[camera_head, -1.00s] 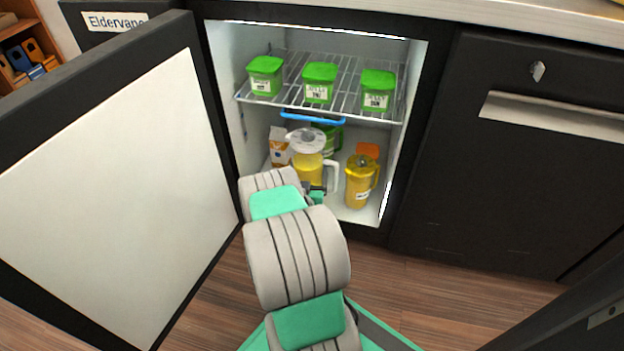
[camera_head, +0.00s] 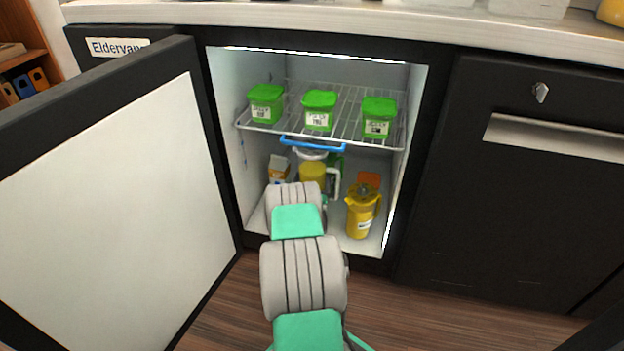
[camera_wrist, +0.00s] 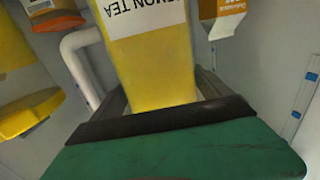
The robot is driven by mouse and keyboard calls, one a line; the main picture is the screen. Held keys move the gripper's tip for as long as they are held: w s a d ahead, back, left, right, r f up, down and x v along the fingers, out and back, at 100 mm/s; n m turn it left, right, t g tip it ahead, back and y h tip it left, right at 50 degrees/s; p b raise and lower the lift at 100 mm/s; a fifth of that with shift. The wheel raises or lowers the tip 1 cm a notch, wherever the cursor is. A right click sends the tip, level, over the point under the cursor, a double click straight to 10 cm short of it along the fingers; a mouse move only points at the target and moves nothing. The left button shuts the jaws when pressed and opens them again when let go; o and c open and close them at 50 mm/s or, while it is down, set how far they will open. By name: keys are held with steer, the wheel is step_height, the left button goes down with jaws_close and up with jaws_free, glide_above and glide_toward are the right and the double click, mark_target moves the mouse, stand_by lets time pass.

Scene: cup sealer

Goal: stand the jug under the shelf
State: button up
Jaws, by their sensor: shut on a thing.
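The lemon tea jug (camera_head: 313,172), yellow with a white lid and white handle, is inside the open fridge below the wire shelf (camera_head: 290,131). Its lid shows just beneath the blue strip at the shelf's front edge, which partly covers it. In the wrist view the jug (camera_wrist: 152,65) has a white label, and its handle is on the left. My gripper (camera_wrist: 165,98) is shut on the jug's body. In the head view my arm hides the gripper and the jug's lower part. I cannot tell whether its base touches the fridge floor.
A carton (camera_head: 278,168) stands left of the held jug. Green tubs (camera_head: 318,110) sit on the shelf. The open door (camera_head: 110,190) fills the left.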

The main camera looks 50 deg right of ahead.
steer(key=shift+w+d+r, duration=0.15)
steer(key=shift+w+r, duration=0.05)
steer(key=shift+r, duration=0.05)
steer(key=o, duration=1.9)
steer(key=shift+s+f, duration=0.15)
steer(key=shift+f, duration=0.25)
